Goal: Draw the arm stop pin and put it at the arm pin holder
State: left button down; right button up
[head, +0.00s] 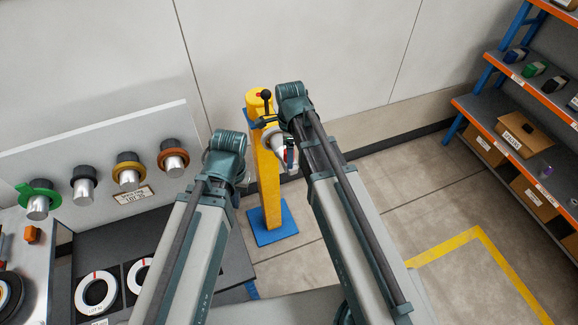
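A yellow post (266,190) stands on a blue floor plate (271,226) in the middle of the head view. A black-knobbed pin or lever (266,97) sticks up at its top beside a small red spot; I cannot tell for certain if this is the arm stop pin. I cannot make out the arm pin holder.
At left, a grey panel (95,150) carries several pegs with coloured rings, above a dark bench with white rings (96,292). At right stands a shelf rack (500,105) with boxes. Floor with a yellow line (445,247) is clear between post and rack.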

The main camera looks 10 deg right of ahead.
jog(key=shift+r, duration=0.1)
grip_shut()
pick_arm(q)
jog(key=shift+r, duration=0.2)
pick_arm(e)
jog(key=shift+r, duration=0.1)
dwell(0.4)
